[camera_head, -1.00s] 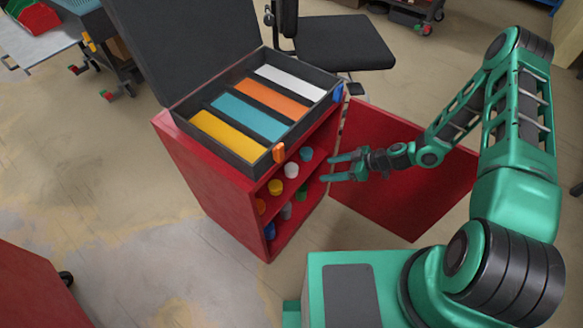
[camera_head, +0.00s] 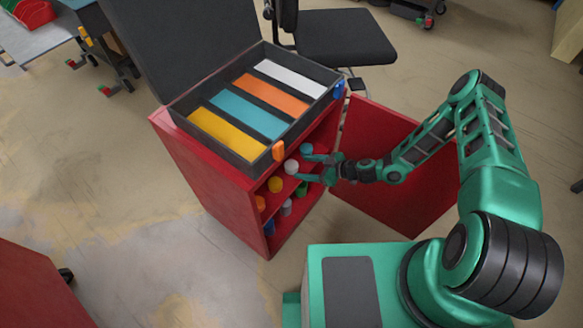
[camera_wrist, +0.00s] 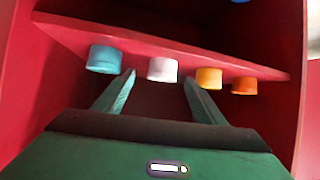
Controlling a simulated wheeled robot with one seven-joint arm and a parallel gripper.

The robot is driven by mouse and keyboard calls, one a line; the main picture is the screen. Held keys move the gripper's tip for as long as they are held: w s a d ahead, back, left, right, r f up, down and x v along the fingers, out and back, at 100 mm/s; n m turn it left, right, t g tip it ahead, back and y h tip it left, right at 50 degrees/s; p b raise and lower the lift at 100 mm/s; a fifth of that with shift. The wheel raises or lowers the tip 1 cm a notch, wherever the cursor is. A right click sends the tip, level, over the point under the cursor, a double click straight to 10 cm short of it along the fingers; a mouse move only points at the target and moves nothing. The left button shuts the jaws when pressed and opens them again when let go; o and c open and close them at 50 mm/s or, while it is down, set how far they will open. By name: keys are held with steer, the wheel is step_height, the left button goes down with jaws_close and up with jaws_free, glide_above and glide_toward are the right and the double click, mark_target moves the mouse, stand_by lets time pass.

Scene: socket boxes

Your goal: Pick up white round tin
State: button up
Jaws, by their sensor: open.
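The white round tin (camera_wrist: 162,69) stands on a red shelf in the wrist view, between a teal tin (camera_wrist: 104,59) and a yellow tin (camera_wrist: 209,78). An orange tin (camera_wrist: 244,85) stands beyond the yellow one. My gripper (camera_wrist: 158,82) is open and empty, its two fingers pointing at the shelf with the white tin ahead between them. In the head view my gripper (camera_head: 303,163) is at the open front of the red cabinet, and the white tin (camera_head: 291,167) shows just past the fingertips. I cannot tell whether a finger touches any tin.
The red cabinet (camera_head: 205,180) has an open door (camera_head: 400,190) on the right, behind my arm. An open black case (camera_head: 215,128) with coloured compartments lies on top. More tins stand on the lower shelf. A black chair (camera_head: 345,40) is behind.

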mark_target(295, 166)
steer(key=shift+x, duration=2.55)
steer(key=shift+s+a+r, duration=0.15)
steer(key=c, duration=1.2)
